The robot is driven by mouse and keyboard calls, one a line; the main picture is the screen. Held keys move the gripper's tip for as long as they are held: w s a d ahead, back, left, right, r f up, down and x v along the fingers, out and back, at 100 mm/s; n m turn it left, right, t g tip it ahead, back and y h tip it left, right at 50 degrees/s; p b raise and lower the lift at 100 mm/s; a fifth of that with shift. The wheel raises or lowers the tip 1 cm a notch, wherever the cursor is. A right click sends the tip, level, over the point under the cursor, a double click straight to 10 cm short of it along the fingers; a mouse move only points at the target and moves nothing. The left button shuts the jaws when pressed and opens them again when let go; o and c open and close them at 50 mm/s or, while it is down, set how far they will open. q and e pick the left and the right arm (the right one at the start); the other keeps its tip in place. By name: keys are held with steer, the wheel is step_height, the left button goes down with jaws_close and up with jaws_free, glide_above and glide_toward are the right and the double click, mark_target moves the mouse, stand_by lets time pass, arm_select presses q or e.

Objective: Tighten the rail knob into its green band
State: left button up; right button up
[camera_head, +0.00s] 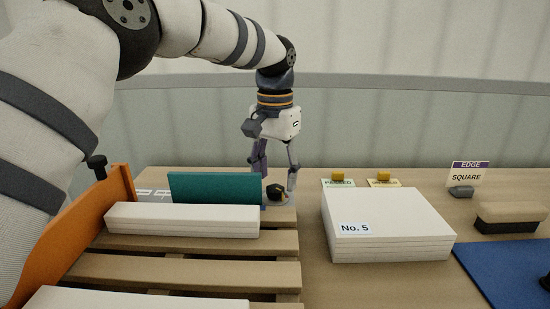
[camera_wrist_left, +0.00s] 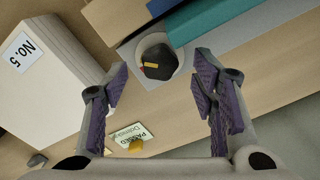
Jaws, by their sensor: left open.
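The rail knob (camera_head: 275,193) is a dark, faceted knob on a pale round base, beside the right end of the teal fence plate (camera_head: 215,188). In the left wrist view the knob (camera_wrist_left: 158,60) carries a yellow pointer mark, with a small red patch at its edge. The green band cannot be made out clearly. My left gripper (camera_head: 276,182) points down over the knob, fingers spread to either side. In the wrist view the open fingers (camera_wrist_left: 161,75) are apart from the knob, which lies just beyond and between their tips. My right gripper is not in view.
A white stack labelled No. 5 (camera_head: 388,225) stands right of the knob. White boards (camera_head: 182,219) lie on the slatted pallet (camera_head: 185,268) in front of the teal plate. An orange plate (camera_head: 85,232) stands at left. A brush (camera_head: 508,217) and blue mat (camera_head: 510,268) are at right.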

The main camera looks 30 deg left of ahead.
mark_target(275, 187)
arm_select(q)
step_height(275, 187, up, 10)
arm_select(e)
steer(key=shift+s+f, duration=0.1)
arm_select(q)
step_height(275, 187, down, 12)
steer(key=shift+b, duration=0.85)
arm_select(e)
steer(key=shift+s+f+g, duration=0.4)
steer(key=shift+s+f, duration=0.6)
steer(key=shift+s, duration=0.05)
arm_select(q)
steer(key=shift+c, duration=0.6)
